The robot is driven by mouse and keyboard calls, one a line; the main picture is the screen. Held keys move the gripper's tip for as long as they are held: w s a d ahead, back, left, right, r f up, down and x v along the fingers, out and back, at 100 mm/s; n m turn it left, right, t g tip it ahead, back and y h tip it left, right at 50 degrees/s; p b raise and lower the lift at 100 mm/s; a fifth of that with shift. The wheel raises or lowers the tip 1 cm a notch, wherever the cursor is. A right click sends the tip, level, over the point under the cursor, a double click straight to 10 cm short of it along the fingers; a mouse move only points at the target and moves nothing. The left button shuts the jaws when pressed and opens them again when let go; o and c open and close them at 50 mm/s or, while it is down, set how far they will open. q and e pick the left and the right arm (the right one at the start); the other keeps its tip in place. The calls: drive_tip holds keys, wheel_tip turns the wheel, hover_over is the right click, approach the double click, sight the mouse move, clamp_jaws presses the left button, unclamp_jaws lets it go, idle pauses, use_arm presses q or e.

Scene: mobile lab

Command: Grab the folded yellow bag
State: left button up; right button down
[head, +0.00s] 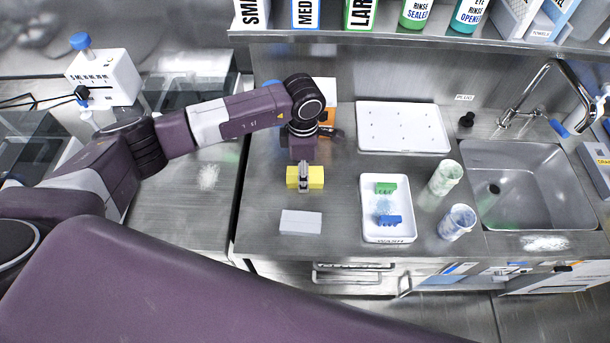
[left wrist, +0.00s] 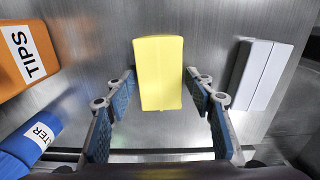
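The folded yellow bag (head: 317,178) is a small block-like shape on the steel counter in the head view. It fills the upper middle of the left wrist view (left wrist: 158,62). My left gripper (head: 303,179) reaches down over the bag in the head view and hides its middle. In the left wrist view my left gripper (left wrist: 159,82) is open, with one blue-padded finger on each side of the bag. Gaps show between the bag and both fingers. How high the fingertips are above the counter is hard to tell. My right gripper is not in view.
A white folded block (head: 301,222) lies in front of the bag. An orange TIPS box (left wrist: 30,58) and a blue FILTER item (left wrist: 33,143) are close by. A white WASH tray (head: 387,233), two cups and the sink (head: 530,185) are to the right.

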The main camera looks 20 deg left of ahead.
use_arm(q)
drive_tip(key=c, duration=0.7)
drive_tip(key=shift+o, duration=0.2)
drive_tip(key=shift+r, duration=0.1)
